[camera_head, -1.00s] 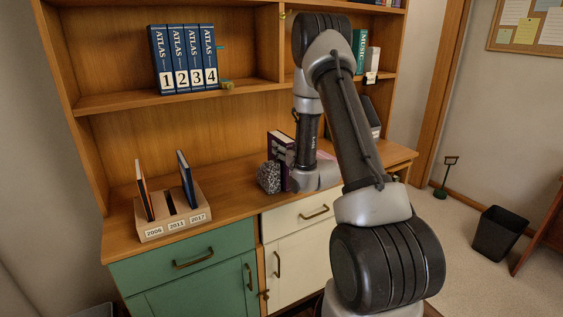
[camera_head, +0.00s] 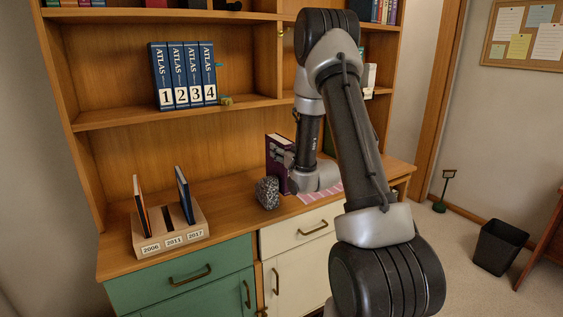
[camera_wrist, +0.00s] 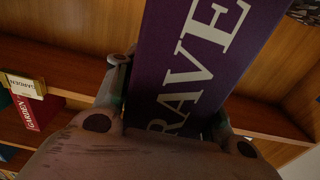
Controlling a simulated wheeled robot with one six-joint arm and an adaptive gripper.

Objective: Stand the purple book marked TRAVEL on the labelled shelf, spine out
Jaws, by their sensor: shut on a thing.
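The purple book (camera_head: 278,155) stands upright in my gripper above or at the counter behind a speckled grey lump; I cannot tell if its lower edge touches the counter. In the wrist view the purple book (camera_wrist: 190,65) fills the middle, with large white letters "RAVE" on its face toward me. My gripper (camera_wrist: 170,105) is shut on it, one finger on each side. In the head view my gripper (camera_head: 290,160) is partly hidden by my arm. A small brass label (camera_wrist: 23,84) sits on a shelf edge at left in the wrist view; its text is hard to read.
Atlas volumes (camera_head: 184,75) stand on the left shelf, with a small brass item (camera_head: 226,101) at its edge. The speckled lump (camera_head: 267,192) and a pink striped item (camera_head: 322,193) lie on the counter. A slotted holder (camera_head: 170,233) stands at left. A red GARDEN book (camera_wrist: 26,113) shows beside the label.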

